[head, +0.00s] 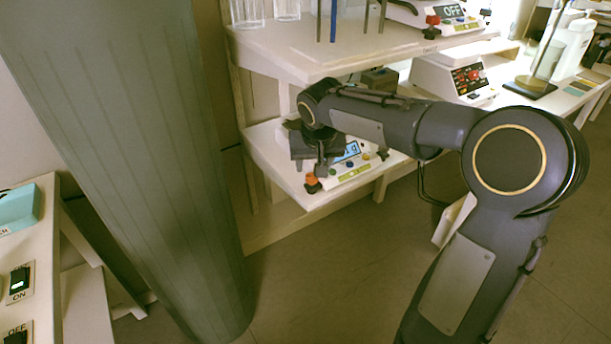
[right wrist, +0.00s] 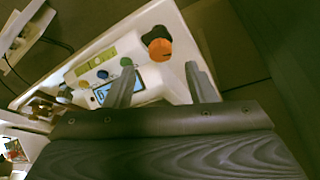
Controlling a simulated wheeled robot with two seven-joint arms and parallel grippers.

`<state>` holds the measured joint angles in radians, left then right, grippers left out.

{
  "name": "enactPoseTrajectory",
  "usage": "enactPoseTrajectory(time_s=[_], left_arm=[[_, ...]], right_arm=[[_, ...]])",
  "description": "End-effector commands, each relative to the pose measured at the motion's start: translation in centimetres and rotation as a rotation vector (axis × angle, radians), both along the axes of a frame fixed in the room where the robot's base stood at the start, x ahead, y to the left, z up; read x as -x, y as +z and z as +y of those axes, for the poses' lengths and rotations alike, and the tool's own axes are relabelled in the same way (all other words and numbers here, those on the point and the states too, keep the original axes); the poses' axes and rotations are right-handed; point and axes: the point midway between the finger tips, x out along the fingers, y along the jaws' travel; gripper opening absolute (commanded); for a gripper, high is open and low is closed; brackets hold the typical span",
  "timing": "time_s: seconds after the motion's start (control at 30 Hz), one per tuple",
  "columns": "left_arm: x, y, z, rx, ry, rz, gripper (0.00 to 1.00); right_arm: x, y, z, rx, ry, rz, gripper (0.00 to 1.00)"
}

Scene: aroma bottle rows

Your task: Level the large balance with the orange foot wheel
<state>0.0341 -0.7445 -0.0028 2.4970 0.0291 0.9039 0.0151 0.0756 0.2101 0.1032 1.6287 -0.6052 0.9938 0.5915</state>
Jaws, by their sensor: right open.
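The large balance (head: 362,171) is a white device with a lit blue display, standing on the lower shelf, partly hidden by my right gripper. Its orange foot wheel (head: 312,180) is at the near left corner, just below the gripper. In the right wrist view the orange foot wheel (right wrist: 160,48) has a dark part beside it. My right gripper (head: 326,170) is open and empty. In the right wrist view its fingertips (right wrist: 160,68) are on either side of the line to the wheel, which appears just beyond them. I cannot tell whether they touch it. My left gripper is not in view.
A further device (head: 452,80) with a dark panel stands at the right. A side table with switches (head: 20,282) is at the far left. The floor in front is clear.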

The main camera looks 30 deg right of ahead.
Motion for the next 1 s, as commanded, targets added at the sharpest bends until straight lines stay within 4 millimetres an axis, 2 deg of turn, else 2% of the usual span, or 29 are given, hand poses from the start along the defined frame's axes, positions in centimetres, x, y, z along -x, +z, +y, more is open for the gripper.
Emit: enactPoseTrajectory(time_s=[0.03, 0.1, 0.3, 0.67, 0.77, 1.0], left_arm=[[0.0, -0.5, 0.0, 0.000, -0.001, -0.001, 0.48], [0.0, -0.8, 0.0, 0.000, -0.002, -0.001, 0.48], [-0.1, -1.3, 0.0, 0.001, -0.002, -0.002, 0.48], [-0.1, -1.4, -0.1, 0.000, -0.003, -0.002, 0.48], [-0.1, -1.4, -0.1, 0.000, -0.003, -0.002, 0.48], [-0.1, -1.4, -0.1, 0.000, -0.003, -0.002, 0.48]], right_arm=[[-0.3, -1.2, -0.1, -0.001, 0.001, 0.005, 0.50], [-0.7, -2.3, -0.3, -0.001, 0.000, 0.004, 0.50], [-1.6, -4.5, -0.6, -0.001, 0.001, 0.003, 0.50], [-1.9, -5.0, -0.7, -0.001, 0.001, 0.000, 0.50], [-1.9, -5.0, -0.7, -0.001, 0.001, 0.000, 0.40], [-1.8, -5.0, -0.7, -0.001, 0.001, 0.001, 0.08]])
